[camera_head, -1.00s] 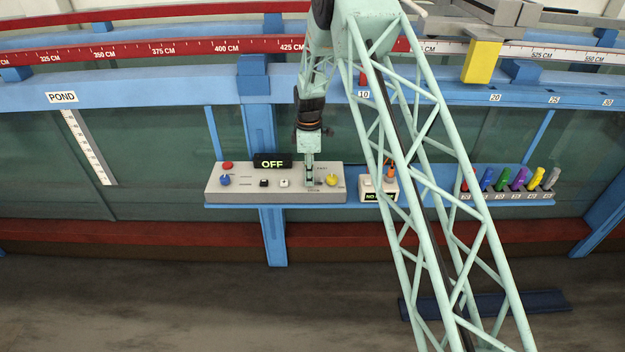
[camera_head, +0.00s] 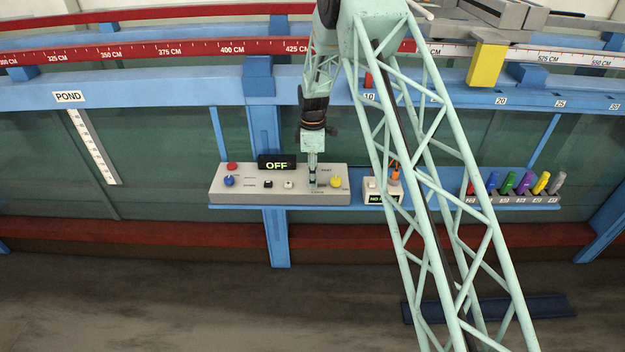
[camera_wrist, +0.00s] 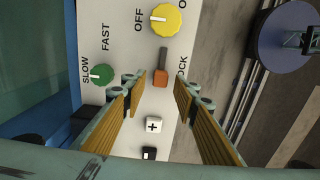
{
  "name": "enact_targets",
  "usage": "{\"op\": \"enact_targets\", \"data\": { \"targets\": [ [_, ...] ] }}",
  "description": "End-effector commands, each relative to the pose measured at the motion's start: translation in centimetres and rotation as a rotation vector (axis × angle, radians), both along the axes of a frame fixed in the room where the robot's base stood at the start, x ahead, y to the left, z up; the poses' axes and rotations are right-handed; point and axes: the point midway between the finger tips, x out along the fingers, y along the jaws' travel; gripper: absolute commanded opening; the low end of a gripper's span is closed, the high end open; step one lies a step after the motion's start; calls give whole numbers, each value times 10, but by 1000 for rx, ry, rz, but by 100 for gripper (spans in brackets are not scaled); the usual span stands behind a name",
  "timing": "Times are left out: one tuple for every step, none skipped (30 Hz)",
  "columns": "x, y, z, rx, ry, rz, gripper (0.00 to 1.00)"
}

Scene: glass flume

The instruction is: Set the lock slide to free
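The lock slide (camera_wrist: 161,77) is a small orange-red knob at the lower end of a dark slot in the wrist view. The label beside it reads "OCK", its first letter hidden by my right finger. My gripper (camera_wrist: 160,88) is open, with one finger on each side of the knob and a gap visible on both sides. In the head view my gripper (camera_head: 312,181) points down at the right part of the grey control panel (camera_head: 235,195). The slide itself cannot be made out there.
On the panel near the slide are a yellow knob (camera_wrist: 166,19), a green SLOW/FAST knob (camera_wrist: 102,75) and a white plus button (camera_wrist: 154,125). A display (camera_head: 277,163) reads OFF. A small box (camera_head: 373,186) and several coloured handles (camera_head: 525,182) stand to the right on the shelf.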

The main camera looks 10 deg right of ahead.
Motion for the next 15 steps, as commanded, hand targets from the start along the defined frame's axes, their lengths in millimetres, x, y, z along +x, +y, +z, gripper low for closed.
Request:
{"op": "enact_targets", "data": {
  "targets": [
    [0,0,5,0,-1,0,27],
    [0,0,7,0,-1,0,27],
    [0,0,11,0,0,0,27],
    [0,0,14,0,0,0,27],
    [0,0,17,0,-1,0,27],
    [1,0,23,0,-2,0,27],
    [1,0,27,1,-2,0,27],
    [1,0,31,1,-2,0,27],
    [1,0,36,0,-2,0,27],
    [0,0,40,0,-1,0,27],
    [0,0,45,0,-1,0,27],
    [1,0,51,1,-2,0,27],
    [1,0,55,0,-3,0,27],
    [1,0,60,1,-2,0,27],
    [0,0,66,1,-2,0,27]
  ]
}}
